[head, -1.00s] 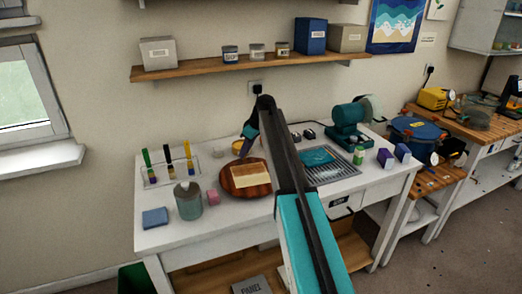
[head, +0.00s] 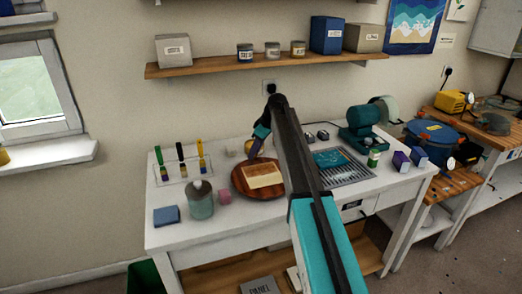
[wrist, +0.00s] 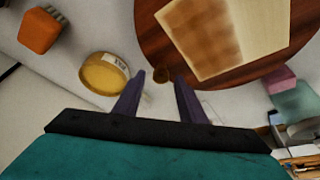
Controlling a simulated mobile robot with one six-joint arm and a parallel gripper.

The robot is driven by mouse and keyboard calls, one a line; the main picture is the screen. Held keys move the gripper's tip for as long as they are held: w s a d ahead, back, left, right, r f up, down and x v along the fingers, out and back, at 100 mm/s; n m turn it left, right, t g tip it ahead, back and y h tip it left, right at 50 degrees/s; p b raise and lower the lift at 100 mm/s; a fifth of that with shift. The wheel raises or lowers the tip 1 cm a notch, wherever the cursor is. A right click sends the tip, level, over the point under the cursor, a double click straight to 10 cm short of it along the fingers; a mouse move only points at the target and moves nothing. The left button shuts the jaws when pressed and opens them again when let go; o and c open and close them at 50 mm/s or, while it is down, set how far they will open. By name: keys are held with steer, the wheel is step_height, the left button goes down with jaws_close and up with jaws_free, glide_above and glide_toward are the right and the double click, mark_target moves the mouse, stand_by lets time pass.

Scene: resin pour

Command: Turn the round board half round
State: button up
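The round board (head: 240,184) is a reddish-brown wooden disc on the white bench. A pale rectangular wooden panel (head: 263,175) lies on it. In the wrist view the board (wrist: 160,45) fills the upper right, with the panel (wrist: 225,35) on top. A small brown round knob (wrist: 161,75) shows at the board's near rim. My gripper (wrist: 163,80) has two purple fingers apart, with the knob seen in the gap between their tips; contact cannot be told. In the head view my gripper (head: 252,156) is over the board's back edge, partly hidden by my arm.
A yellow round tub (wrist: 104,73) lies left of my fingers in the wrist view. A grey-green jar (head: 201,203), pink block (head: 225,196) and blue block (head: 166,215) stand left of the board. A slotted tray (head: 350,174) is to the right.

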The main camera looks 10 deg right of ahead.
stand_by(0.3)
steer(key=b+v, duration=0.2)
steer(key=v, duration=1.2)
steer(key=shift+b, duration=0.35)
steer(key=shift+f, duration=0.1)
